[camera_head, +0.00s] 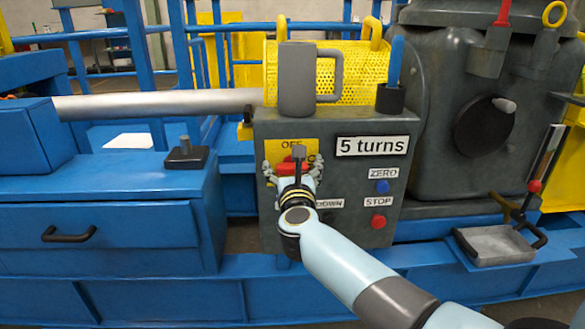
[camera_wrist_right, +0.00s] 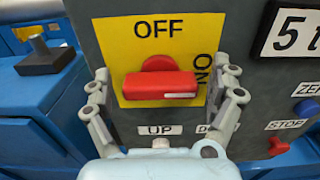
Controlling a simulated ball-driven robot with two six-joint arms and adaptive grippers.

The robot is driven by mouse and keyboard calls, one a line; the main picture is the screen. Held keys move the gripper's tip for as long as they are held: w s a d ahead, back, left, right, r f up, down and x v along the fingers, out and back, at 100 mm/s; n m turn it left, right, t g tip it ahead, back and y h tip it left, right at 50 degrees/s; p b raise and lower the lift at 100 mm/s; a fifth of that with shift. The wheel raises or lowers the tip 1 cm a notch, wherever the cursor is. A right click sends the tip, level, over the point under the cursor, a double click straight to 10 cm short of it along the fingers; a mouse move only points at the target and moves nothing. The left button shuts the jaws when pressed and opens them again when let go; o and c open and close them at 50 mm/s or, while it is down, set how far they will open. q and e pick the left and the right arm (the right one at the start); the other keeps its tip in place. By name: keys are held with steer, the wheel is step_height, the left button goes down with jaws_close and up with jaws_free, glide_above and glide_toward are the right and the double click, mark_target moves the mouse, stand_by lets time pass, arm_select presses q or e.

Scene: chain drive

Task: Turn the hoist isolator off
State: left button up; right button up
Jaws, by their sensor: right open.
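The hoist isolator is a red handle (camera_wrist_right: 158,85) on a yellow plate (camera_wrist_right: 205,28), on the front of a grey control box (camera_head: 345,185). The handle lies horizontal; OFF is printed above it and ON, turned sideways, to its right. A white mark shows near the handle's right end. In the head view the handle (camera_head: 293,168) is partly covered by my right wrist. My right gripper (camera_wrist_right: 166,77) is open, with one finger beyond each end of the handle. It does not visibly grip it; contact cannot be told. My left gripper is not in view.
The box carries a "5 turns" sign (camera_head: 372,146), a blue ZERO button (camera_head: 382,187) and a red STOP button (camera_head: 378,221). UP and DOWN labels sit below the isolator. A grey mug (camera_head: 297,80) and a cup with a blue stick (camera_head: 391,97) stand on top.

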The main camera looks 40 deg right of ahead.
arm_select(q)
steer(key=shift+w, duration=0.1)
arm_select(e)
steer(key=shift+c, duration=0.2)
steer(key=c, duration=1.1)
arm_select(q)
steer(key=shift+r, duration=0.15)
arm_select(e)
steer(key=shift+n, duration=0.3)
steer(key=n+p, duration=0.1)
steer(key=n, duration=0.1)
steer(key=shift+n+p, duration=0.3)
steer(key=shift+n, duration=0.1)
steer(key=n+p, duration=0.2)
steer(key=n, duration=0.3)
steer(key=shift+a, duration=0.15)
steer(key=n+p, duration=0.2)
steer(key=n, duration=0.3)
steer(key=shift+f+n, duration=0.15)
steer(key=shift+n, duration=0.25)
arm_select(q)
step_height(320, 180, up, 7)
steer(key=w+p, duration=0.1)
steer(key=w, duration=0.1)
steer(key=shift+p, duration=0.35)
arm_select(e)
steer(key=shift+f+n, duration=0.15)
steer(key=shift+n, duration=1.75)
